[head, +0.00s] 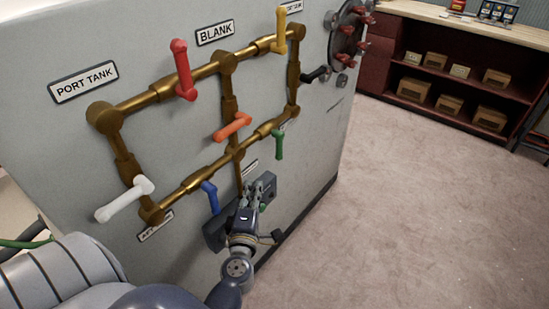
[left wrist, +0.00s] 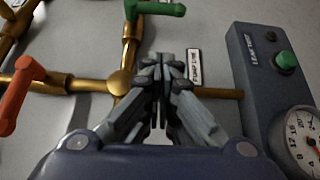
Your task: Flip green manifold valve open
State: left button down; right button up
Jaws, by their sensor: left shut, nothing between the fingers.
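The green valve handle (head: 279,144) is on the lower brass pipe of the manifold, right of the middle joint. It points down, across the pipe's run. It also shows at the top of the left wrist view (left wrist: 160,8). My left gripper (head: 262,181) is shut and empty, below and a little left of the green handle in the head view. In the left wrist view its closed fingertips (left wrist: 180,60) are apart from the handle, beside the pipe and near a small label. My right gripper is not in view.
An orange handle (head: 232,127), a blue handle (head: 210,197), and red, yellow, black and white handles sit on the same manifold. A dark box with a gauge and green button (left wrist: 285,60) is close to my left gripper. Open carpet (head: 400,220) lies to the right.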

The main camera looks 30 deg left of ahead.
aim_at(278, 145)
pick_arm(q)
jog(key=w+d+x, duration=0.1)
jog(key=d+x, duration=0.1)
jog(key=x, duration=1.1)
jog(key=shift+w+d, duration=0.15)
jog(key=shift+d, duration=0.15)
jog(key=shift+f, duration=0.1)
